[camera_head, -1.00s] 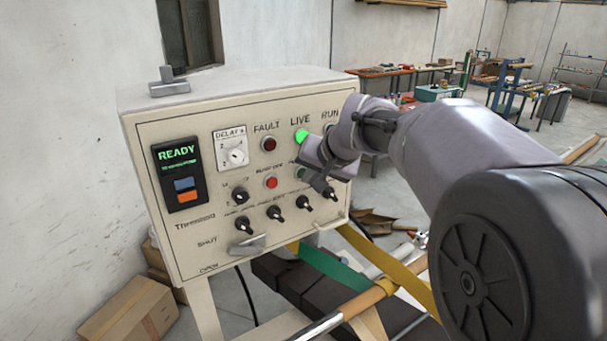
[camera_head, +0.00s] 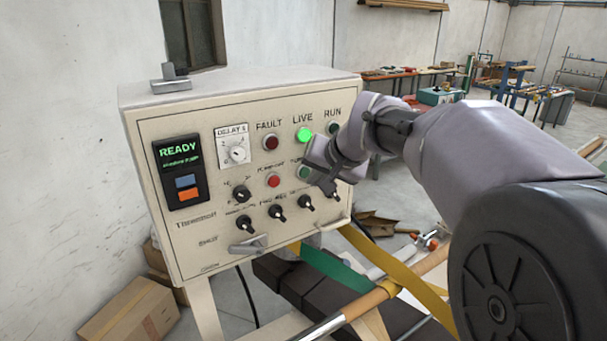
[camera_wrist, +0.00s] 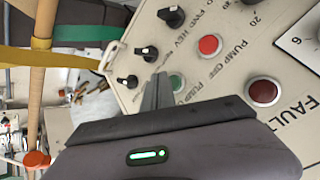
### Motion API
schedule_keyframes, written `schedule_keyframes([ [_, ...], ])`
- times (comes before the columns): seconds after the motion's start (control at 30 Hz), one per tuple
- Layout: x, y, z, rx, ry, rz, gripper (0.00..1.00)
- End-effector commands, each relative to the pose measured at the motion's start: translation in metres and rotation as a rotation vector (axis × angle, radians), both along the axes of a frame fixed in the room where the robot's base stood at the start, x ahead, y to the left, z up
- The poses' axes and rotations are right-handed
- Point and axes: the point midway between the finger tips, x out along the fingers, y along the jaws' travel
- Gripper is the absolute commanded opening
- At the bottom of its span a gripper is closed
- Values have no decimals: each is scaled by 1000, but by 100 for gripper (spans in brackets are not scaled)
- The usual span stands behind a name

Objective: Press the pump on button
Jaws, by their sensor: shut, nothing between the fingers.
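The green pump on button (camera_head: 304,172) sits on the cream control panel (camera_head: 215,250), right of the red pump off button (camera_head: 273,180). In the wrist view the green button (camera_wrist: 177,82) is partly hidden beside my gripper's fingers. My gripper (camera_head: 322,188) is in front of the panel's right part, just right of the green button. In the wrist view my gripper (camera_wrist: 158,80) shows its fingers together and empty, pointing at the panel beside the green button. I cannot tell whether the tips touch the panel.
Several black knobs (camera_head: 276,212) line the panel below the buttons. The LIVE lamp (camera_head: 304,135) glows green, the FAULT lamp (camera_head: 270,142) is dark red, and the display (camera_head: 179,155) reads READY. Yellow and green straps and a wooden roller (camera_head: 362,304) lie below.

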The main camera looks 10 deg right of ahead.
Motion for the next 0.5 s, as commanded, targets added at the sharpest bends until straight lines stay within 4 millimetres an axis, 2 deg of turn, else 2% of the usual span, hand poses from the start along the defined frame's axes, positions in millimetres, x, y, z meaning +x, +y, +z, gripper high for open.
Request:
schedule_keyframes([
  [0.13, -6, -3, -1, 0, -2, -1, 0],
  [0.5, -40, -17, -2, 0, -2, -1, 0],
])
